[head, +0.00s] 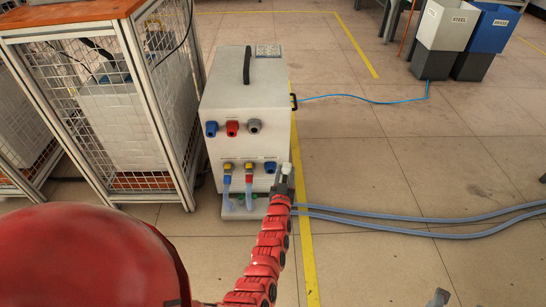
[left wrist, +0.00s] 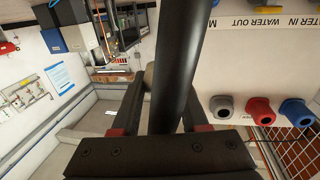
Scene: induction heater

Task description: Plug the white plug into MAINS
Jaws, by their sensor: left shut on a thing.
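The heater (head: 222,95) is a pale box with a black top handle. A white plug tip (head: 287,168) sticks up from my left gripper (head: 282,187), close to the heater's lower right front. My left gripper is shut on the plug; a dark round shaft runs between its fingers in the left wrist view (left wrist: 165,130). A blue socket (head: 270,167) sits in the lower row, just left of the white tip. In the left wrist view the panel lettering is upside down: WATER IN, WATER OUT and a cut-off M. Whether the tip touches the panel cannot be told.
Blue, red and grey connectors (head: 232,127) line the heater's middle. Grey-blue hoses (head: 420,229) run right across the floor. A wire-mesh cage (head: 122,115) stands left. Floor to the right is mostly clear.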

